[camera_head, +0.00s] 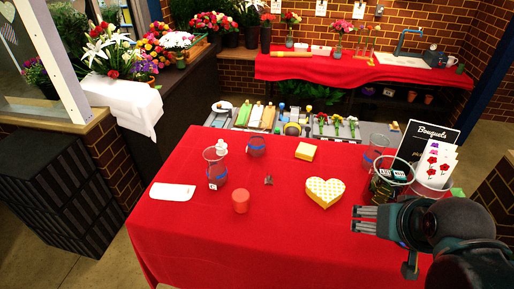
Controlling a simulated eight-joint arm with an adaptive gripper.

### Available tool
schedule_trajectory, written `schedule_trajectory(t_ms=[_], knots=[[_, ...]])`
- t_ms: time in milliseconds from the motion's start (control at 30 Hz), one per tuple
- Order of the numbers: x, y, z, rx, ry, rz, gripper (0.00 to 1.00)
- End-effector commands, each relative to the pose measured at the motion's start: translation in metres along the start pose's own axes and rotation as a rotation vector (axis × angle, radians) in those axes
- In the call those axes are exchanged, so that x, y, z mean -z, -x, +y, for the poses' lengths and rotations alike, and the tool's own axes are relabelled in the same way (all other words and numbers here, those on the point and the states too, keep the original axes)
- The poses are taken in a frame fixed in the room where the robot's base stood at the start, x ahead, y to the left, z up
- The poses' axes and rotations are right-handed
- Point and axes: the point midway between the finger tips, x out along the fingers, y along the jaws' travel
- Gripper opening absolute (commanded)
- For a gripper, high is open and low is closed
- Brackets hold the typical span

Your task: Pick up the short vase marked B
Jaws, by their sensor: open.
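A short one (256,146) stands at the back, left of centre. A taller one (215,170) stands at the left with a small white tag low on its front. Another (376,148) stands at the back right, beside the sign. I cannot read which vase is marked B. My gripper (357,219) is open and empty, over the front right of the table, pointing left. It is well apart from the short vase.
A yellow heart box (325,191), a yellow square box (306,151), a red cylinder (241,200) and a white card (172,192) lie on the table. A glass container (392,178), a bucket of cards (435,165) and a black sign (428,140) crowd the right. The front middle is clear.

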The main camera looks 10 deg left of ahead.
Motion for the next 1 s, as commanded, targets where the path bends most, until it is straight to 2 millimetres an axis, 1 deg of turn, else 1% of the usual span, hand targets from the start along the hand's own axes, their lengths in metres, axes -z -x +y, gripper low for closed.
schedule_trajectory(t_ms=[167, 267, 367, 567, 1000], knots=[[0.003, -0.001, -0.003, 0.007, -0.008, 0.005, 0.61], [0.008, -0.004, -0.009, 0.023, -0.027, 0.015, 0.61], [0.019, -0.009, -0.019, 0.05, -0.064, 0.032, 0.61], [0.052, -0.023, -0.052, 0.142, -0.186, 0.083, 0.61], [0.135, -0.053, -0.137, 0.404, -0.548, 0.169, 0.61]])
